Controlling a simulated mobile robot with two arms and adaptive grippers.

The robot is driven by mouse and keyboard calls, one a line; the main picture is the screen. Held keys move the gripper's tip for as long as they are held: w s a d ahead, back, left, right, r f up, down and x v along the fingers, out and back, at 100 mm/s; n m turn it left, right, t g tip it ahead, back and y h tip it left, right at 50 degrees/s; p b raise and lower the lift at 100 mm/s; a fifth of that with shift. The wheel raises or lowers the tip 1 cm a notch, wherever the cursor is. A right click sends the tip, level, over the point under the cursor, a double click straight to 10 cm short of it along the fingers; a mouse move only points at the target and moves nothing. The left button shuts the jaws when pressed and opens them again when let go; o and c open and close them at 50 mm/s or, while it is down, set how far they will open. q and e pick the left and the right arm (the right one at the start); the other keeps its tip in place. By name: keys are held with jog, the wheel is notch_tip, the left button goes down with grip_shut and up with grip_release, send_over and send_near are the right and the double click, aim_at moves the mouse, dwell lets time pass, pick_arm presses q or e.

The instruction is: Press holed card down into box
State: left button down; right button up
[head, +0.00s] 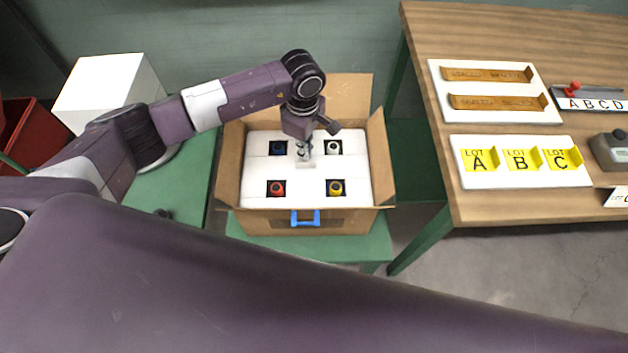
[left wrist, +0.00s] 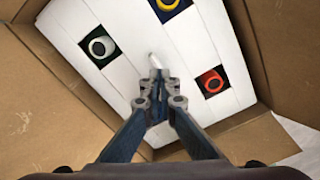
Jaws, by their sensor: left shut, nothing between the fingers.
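The cardboard box (head: 350,222) stands open with its flaps up. The white holed card (head: 306,197) lies inside, below the flaps; its bare surface also shows in the left wrist view (left wrist: 130,22). Through its square holes show a red spool (head: 277,188), a yellow spool (head: 335,188), a white spool (head: 333,147) and a blue spool (head: 278,148). My left gripper (head: 304,156) points down over the middle of the card, shut and empty. Its fingertips (left wrist: 159,92) are at or close above the card; I cannot tell whether they touch. My right gripper is out of view.
A blue handle (head: 305,218) is on the box front. The box stands on a green bench (head: 235,230). A white block (head: 105,85) is at the left. A wooden table (head: 470,205) with yellow lot signs (head: 522,159) stands at the right. The flaps rise around my gripper.

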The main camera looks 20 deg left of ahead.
pick_arm(q)
jog(key=shift+f+b, duration=1.15)
jog(key=shift+f, duration=0.2)
jog(key=shift+f+b, duration=0.35)
jog(key=shift+f, duration=0.05)
jog(key=shift+f+b, duration=0.35)
jog(key=shift+f, duration=0.05)
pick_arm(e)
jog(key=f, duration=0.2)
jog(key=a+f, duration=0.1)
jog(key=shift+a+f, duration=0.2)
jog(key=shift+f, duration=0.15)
pick_arm(q)
jog(key=shift+r, duration=0.15)
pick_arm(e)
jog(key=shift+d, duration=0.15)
